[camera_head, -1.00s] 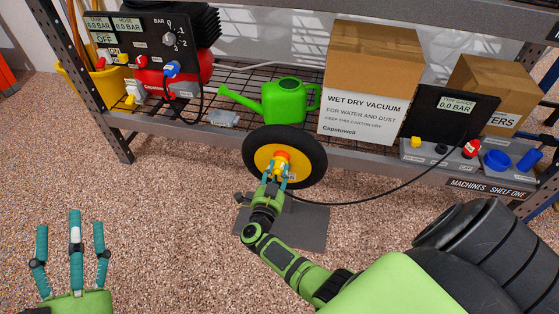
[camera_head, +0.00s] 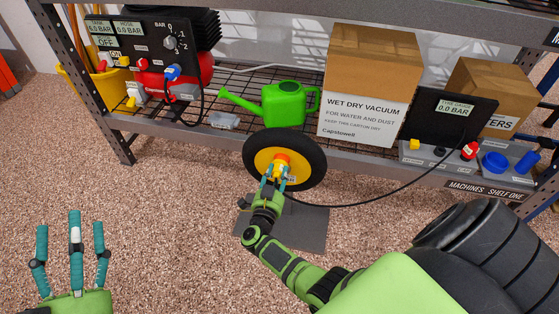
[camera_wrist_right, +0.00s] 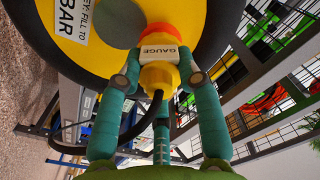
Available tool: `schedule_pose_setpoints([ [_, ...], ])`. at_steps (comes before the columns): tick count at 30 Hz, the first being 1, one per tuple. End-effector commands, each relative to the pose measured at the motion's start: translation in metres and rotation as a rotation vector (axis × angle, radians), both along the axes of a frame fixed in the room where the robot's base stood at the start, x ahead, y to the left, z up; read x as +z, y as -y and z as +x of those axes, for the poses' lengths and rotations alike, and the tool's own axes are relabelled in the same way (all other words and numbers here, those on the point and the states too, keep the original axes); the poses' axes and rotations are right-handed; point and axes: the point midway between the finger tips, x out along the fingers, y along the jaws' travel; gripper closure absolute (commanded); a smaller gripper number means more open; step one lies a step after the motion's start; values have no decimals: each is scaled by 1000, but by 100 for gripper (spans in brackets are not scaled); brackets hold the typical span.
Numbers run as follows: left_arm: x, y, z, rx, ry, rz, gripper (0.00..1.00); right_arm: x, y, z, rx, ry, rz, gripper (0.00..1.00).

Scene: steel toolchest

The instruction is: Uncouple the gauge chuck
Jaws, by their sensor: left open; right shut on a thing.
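The gauge chuck (camera_wrist_right: 158,75) is yellow with a white GAUGE label and a red-orange part at its wheel end. It sits against the yellow hub (camera_head: 264,161) of a black-tyred wheel (camera_head: 313,158). My right gripper (camera_head: 275,183) is shut on the chuck, with teal fingers on both sides of it in the right wrist view (camera_wrist_right: 160,85). The chuck's black hose (camera_head: 365,196) runs right to the gauge panel (camera_head: 452,108), which reads 0.0 BAR. My left gripper (camera_head: 72,235) is open and empty over the floor at lower left. The chuck's joint with the valve is hidden.
The wheel stands upright before the shelf, by a grey mat (camera_head: 305,225).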

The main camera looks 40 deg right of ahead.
Motion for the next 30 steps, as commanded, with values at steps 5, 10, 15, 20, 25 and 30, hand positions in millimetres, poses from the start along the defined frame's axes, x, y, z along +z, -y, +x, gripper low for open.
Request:
schedule_pose_setpoints([
  [5,1,0,0,0,0,0,35,0,-3,-3,-1,-1,1,100],
  [10,2,0,0,0,0,0,35,0,-5,-4,0,0,2,100],
  [15,3,0,0,0,0,0,35,0,-7,-6,0,-1,1,100],
  [20,4,0,0,0,0,0,35,0,-9,-7,0,-1,1,100],
  [25,5,0,0,0,0,0,35,0,-10,-8,0,-1,1,100],
  [30,7,0,0,0,0,0,35,-1,-14,-12,-1,-2,2,100],
])
